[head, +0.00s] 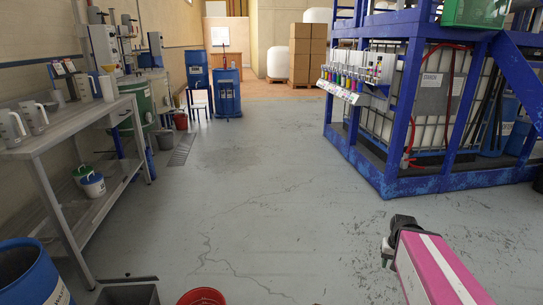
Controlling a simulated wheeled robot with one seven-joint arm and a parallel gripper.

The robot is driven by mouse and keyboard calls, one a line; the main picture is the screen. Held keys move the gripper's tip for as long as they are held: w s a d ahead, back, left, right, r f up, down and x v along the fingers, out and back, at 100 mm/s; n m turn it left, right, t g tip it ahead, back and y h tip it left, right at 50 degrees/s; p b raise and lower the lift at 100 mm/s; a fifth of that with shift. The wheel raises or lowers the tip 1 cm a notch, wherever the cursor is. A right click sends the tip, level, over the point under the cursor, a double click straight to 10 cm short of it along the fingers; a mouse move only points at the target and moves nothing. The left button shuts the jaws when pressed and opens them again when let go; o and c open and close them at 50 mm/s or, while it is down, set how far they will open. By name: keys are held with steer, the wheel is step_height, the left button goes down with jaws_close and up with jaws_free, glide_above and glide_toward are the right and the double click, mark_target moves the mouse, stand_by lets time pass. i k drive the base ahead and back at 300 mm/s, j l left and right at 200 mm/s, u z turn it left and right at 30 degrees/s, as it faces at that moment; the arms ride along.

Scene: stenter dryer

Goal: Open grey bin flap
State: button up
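A dark grey bin (128,292) shows at the bottom edge, left of the middle, cut off by the frame. Its top looks dark inside a grey rim; I cannot make out a separate flap or how it stands. My gripper (387,252) is at the lower right, at the end of my pink and white arm. It is well to the right of the bin and apart from it, over the floor. Its fingers are small and dark, and whether they are open or shut does not show.
A blue drum (32,275) stands left of the bin and a red bucket (202,297) right of it. A grey metal bench (75,125) with jugs runs along the left wall. A blue steel frame (385,180) fills the right. The floor (240,190) between is clear.

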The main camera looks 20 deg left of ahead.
mark_target(144, 279)
steer(key=i+j+u, duration=0.1)
steer(key=i+u, duration=0.2)
steer(key=i, duration=0.5)
steer(key=i+l+u, duration=0.25)
steer(key=i, duration=0.55)
steer(key=i+j+u, duration=0.1)
steer(key=i+u, duration=0.25)
steer(key=u, duration=0.15)
steer(key=i+u, duration=0.45)
steer(key=i+l+u, duration=0.15)
steer(key=i+u, duration=0.15)
steer(key=u, duration=0.2)
steer(key=i+u, duration=0.3)
steer(key=u, duration=0.15)
steer(key=i+l+u, duration=0.1)
steer(key=i+u, duration=0.2)
steer(key=u, duration=0.15)
